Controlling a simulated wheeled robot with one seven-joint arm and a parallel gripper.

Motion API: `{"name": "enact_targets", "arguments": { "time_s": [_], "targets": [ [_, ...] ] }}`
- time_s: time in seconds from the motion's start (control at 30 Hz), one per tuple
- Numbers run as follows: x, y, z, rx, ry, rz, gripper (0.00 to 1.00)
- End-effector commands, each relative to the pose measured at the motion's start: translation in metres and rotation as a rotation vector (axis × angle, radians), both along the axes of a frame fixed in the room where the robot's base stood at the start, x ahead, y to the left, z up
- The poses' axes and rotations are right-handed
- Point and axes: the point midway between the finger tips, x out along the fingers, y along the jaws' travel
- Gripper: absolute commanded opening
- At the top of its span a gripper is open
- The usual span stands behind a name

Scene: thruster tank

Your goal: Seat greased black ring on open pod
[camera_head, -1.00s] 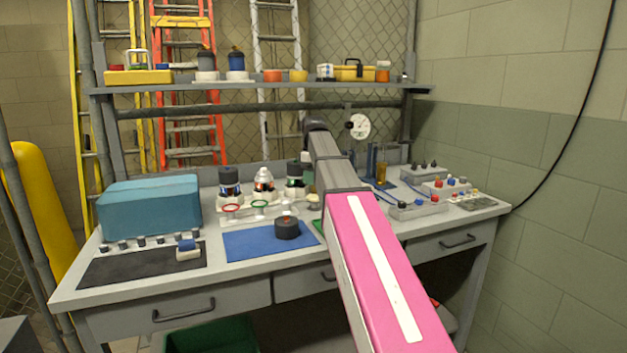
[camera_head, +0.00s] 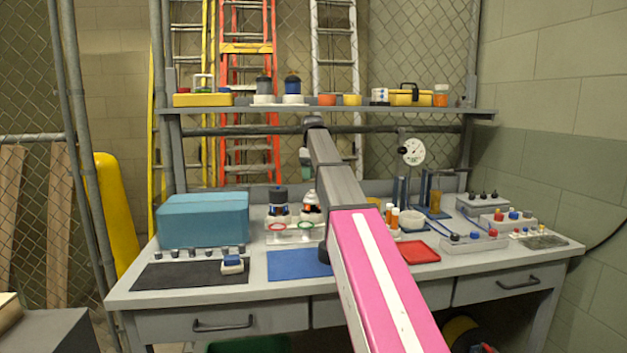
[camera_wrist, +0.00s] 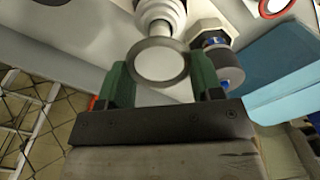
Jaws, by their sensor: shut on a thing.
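My gripper (camera_wrist: 161,80) has green fingers, shut on a dark grey ring (camera_wrist: 137,63) with white showing through it. In the head view my gripper (camera_head: 306,158) hangs from the arm's far end, above the back of the bench. The open pod (camera_head: 309,204), white with an orange band and no dark cap, stands just below it. In the wrist view a white ribbed pod part (camera_wrist: 160,12) lies beyond the ring; I cannot tell whether they touch. A dark-capped pod (camera_head: 279,202) stands to its left, and shows in the wrist view (camera_wrist: 222,66).
A rack with a red ring (camera_head: 277,227) and a green ring (camera_head: 305,226) stands before the pods. A teal box (camera_head: 203,220) is at left. A black cylinder on the blue mat (camera_head: 290,265) is mostly hidden by my arm. A red tray (camera_head: 417,252) is at right.

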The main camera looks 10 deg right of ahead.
Motion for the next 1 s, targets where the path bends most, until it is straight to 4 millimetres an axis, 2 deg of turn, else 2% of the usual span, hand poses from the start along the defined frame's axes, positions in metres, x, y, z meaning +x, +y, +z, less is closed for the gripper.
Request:
{"name": "enact_targets", "arguments": {
  "time_s": [0.17, 0.6, 1.0],
  "targets": [
    [0.000, 0.000, -0.005, 0.000, 0.000, 0.001, 0.38],
    [0.000, 0.000, -0.036, 0.000, 0.000, 0.000, 0.38],
    [0.000, 0.000, -0.039, 0.000, 0.000, 0.000, 0.38]
  ]
}}
